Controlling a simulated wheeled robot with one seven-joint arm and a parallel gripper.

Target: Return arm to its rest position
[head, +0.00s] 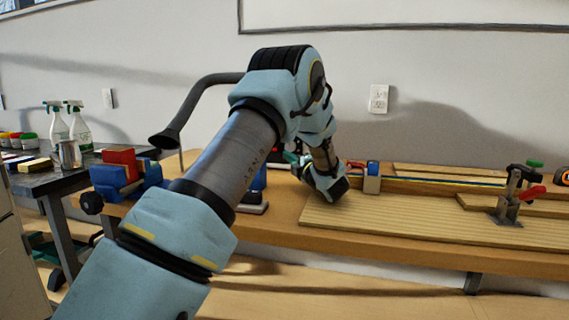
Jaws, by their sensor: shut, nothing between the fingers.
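My arm reaches from the lower left up to a bent elbow and then down towards the wooden workbench (400,239). Its end, with my gripper (328,186), is low over the bench, in front of the wall and near the left end of a light ribbed board (400,220). My gripper is shut, and no object shows held in it. The wrist hides most of the fingers. I cannot tell whether it touches the board.
A blue and red vise (122,172) stands at the bench's left end. A toggle clamp (512,195) with a red handle stands at the right. A dark side table (60,180) holds spray bottles (78,127) and a metal cup (69,154). A dark curved pipe (190,105) rises behind my arm.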

